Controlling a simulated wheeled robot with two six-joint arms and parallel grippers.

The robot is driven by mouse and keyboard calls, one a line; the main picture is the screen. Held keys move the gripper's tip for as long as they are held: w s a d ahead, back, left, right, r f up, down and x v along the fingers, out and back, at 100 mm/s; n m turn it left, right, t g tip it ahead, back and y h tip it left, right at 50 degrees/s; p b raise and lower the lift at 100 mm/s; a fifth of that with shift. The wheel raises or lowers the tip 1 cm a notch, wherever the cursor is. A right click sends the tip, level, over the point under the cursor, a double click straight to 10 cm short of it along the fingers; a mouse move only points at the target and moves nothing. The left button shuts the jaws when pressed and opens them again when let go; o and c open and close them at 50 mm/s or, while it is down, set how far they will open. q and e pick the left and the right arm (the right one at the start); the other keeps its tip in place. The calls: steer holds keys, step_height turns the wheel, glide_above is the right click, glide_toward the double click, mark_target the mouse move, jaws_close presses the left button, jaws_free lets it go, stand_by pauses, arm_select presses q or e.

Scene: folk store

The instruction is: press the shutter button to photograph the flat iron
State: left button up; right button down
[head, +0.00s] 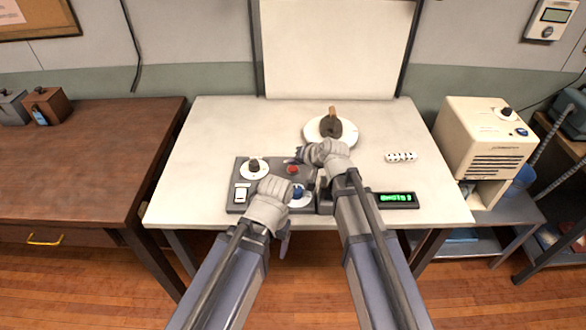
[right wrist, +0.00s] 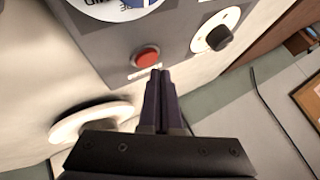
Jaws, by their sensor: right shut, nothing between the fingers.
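The dark flat iron (head: 331,128) with a brown handle stands on a round white turntable (head: 350,138) at the back of the table. A grey control panel (head: 238,208) holds a red button (head: 293,169), which also shows in the right wrist view (right wrist: 145,57). My right gripper (head: 291,160) is shut and empty. Its fingertips (right wrist: 158,72) appear close beside the red button; I cannot tell whether they touch the panel. My left gripper (head: 285,240) is at the panel's front edge, and its fingers are too unclear to read.
The panel also has a dial with a black knob (head: 253,166), a white switch (head: 241,195) and a blue knob (head: 298,191). A green-lit display (head: 396,199) and a white multi-socket block (head: 401,157) lie to the right. A white backdrop (head: 335,45) stands behind. The table's left side is clear.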

mark_target(295, 171)
steer(key=shift+f+b, duration=0.35)
steer(key=shift+f, duration=0.1)
steer(key=shift+f+b, duration=0.4)
steer(key=shift+b, duration=0.05)
stand_by(0.5)
steer(key=shift+r, duration=0.2)
steer(key=shift+r+p, duration=0.7)
steer(key=shift+p, duration=0.2)
step_height(295, 171, up, 5)
steer(key=p, duration=0.5)
stand_by(0.8)
